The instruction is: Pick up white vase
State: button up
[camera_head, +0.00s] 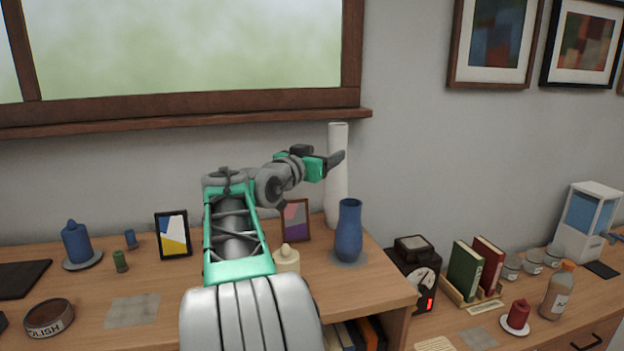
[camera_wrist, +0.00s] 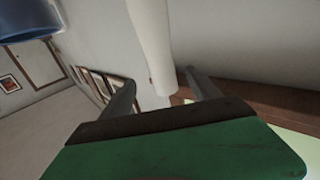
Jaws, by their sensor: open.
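The white vase (camera_head: 337,190) is tall and narrow and stands upright at the back right of the wooden cabinet top, near the wall. My gripper (camera_head: 338,158) is at its upper part in the head view and hides some of it. In the wrist view the white vase (camera_wrist: 152,45) runs down from the top edge, with its end between the two spread grey fingers of my gripper (camera_wrist: 160,88). The fingers are open, with space on both sides of the vase. I cannot tell whether either finger touches it.
A blue vase (camera_head: 349,232) stands just in front of the white vase and shows in the wrist view (camera_wrist: 25,24). A picture frame (camera_head: 295,220) and a cream candle (camera_head: 287,260) stand to the left. The window sill (camera_head: 200,121) is close behind.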

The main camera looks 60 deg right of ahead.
aim_at(334, 144)
jog(key=d+p, duration=0.1)
jog(key=d, duration=0.1)
jog(key=d+p, duration=0.2)
jog(key=d, duration=0.1)
jog(key=d+p, duration=0.1)
jog(key=d, duration=0.1)
jog(key=shift+w+d+r, duration=0.15)
jog(key=shift+d+r, duration=0.15)
jog(key=shift+d+f, duration=0.1)
jog(key=shift+d, duration=0.05)
jog(key=shift+a, duration=0.2)
jog(key=shift+c, duration=0.2)
grip_shut()
jog(key=shift+r, duration=0.3)
